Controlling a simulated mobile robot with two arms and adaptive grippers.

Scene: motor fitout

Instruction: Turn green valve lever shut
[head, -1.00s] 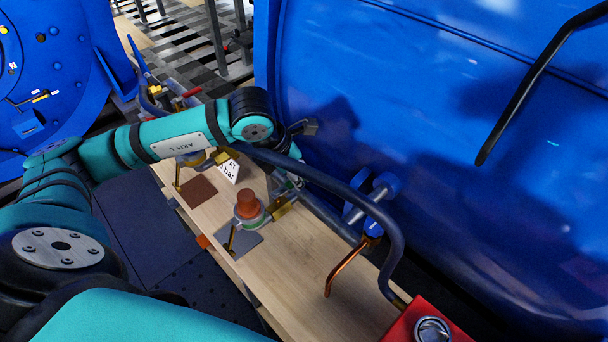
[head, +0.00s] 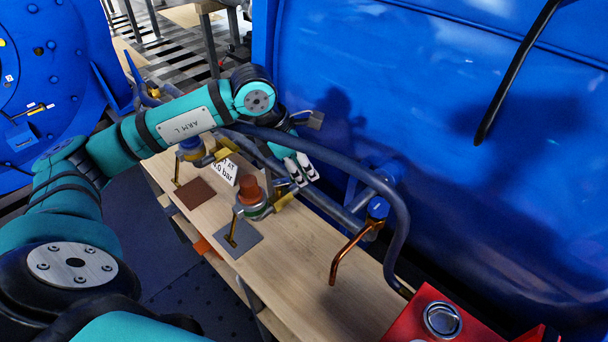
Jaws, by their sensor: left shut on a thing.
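My left gripper (head: 301,168) is just beyond and right of this valve, beside the grey-blue pipes. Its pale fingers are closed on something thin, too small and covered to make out. I cannot pick out a green lever clearly. My right gripper is out of view.
A blue-capped valve (head: 190,146) stands farther left by a brown plate (head: 196,193) and a white pressure sign (head: 226,172). A copper pipe (head: 348,255) hangs over the bench (head: 300,290). A red box (head: 425,312) is at front right. A blue tank (head: 410,110) walls the back.

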